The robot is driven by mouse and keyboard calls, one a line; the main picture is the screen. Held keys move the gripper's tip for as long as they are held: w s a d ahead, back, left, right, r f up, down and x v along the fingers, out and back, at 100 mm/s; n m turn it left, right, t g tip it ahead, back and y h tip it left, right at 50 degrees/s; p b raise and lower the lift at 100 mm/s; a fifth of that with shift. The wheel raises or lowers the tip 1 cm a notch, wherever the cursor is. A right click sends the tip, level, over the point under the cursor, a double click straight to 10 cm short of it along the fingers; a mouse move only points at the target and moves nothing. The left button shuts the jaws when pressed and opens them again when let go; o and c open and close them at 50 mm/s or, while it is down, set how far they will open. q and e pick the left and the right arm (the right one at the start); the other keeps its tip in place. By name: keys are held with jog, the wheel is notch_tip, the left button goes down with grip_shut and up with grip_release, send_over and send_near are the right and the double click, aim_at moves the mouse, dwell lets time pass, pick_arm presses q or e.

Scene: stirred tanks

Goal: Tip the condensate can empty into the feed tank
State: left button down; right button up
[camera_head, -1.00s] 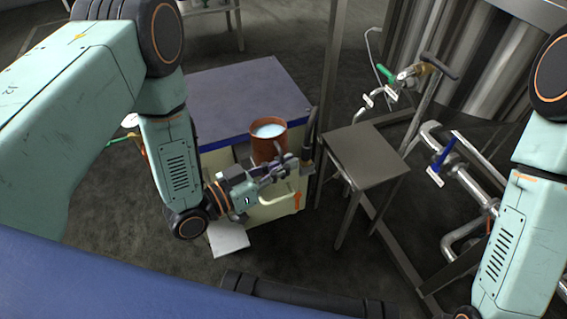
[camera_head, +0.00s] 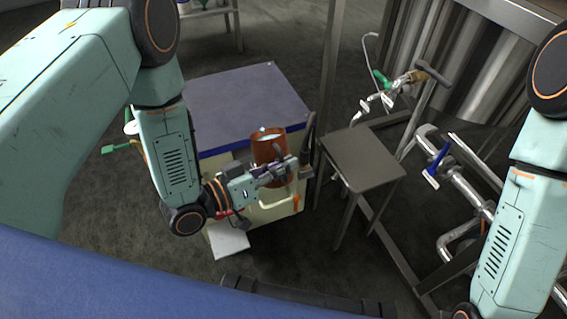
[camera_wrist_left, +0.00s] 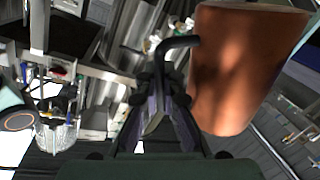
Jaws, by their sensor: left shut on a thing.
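The condensate can (camera_head: 268,150) is copper-brown, with a pale liquid showing inside its mouth. It is over the front edge of a cream, blue-topped box (camera_head: 245,103) in the head view and leans slightly. My left gripper (camera_head: 287,172) is shut on the can's dark bent handle. In the left wrist view the can (camera_wrist_left: 240,70) fills the upper right, and its handle (camera_wrist_left: 178,43) runs down to my fingers (camera_wrist_left: 163,112). I cannot tell for sure which vessel is the feed tank. My right gripper is outside the picture.
A small steel table (camera_head: 362,160) stands right of the box, beside a steel post (camera_head: 330,70). Pipes with a blue-handled valve (camera_head: 437,163) and a green-handled tap (camera_head: 381,80) are at the right. A ribbed steel vessel (camera_head: 485,65) stands behind.

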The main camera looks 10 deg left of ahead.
aim_at(275, 145)
pick_arm(q)
jog(key=shift+r+n+p, duration=0.4)
jog(key=shift+r+n, duration=0.2)
jog(key=shift+w+a+r+n+g+p, duration=0.2)
jog(key=shift+w+r+n+g+p, duration=0.15)
jog(key=shift+n, duration=0.55)
jog(key=shift+w+a+r+n+g+p, duration=0.25)
jog(key=shift+w+n+g, duration=0.1)
jog(key=shift+n, duration=0.55)
jog(key=shift+w+a+r+n+g, duration=0.1)
jog(key=shift+w+a+n+g, duration=0.15)
jog(key=shift+w+n, duration=0.3)
jog(key=shift+w+a+r+n+g, duration=0.15)
jog(key=shift+w+a+n, duration=0.2)
jog(key=shift+n, duration=0.4)
jog(key=shift+w+a+r+n+g+h+p, duration=0.35)
jog(key=shift+w+a+n, duration=0.4)
jog(key=shift+w+n, duration=0.35)
jog(key=shift+w+a+r+n+g+h+p, duration=0.3)
jog(key=shift+w+a+r+n, duration=0.2)
jog(key=shift+w+a+n, duration=0.45)
jog(key=shift+w+a+r+n+g+h+p, duration=0.25)
jog(key=shift+w+a+r+n+g+p, duration=0.25)
jog(key=shift+w+n, duration=0.75)
jog(key=shift+w+a+f, duration=0.1)
jog(key=shift+w+a, duration=0.05)
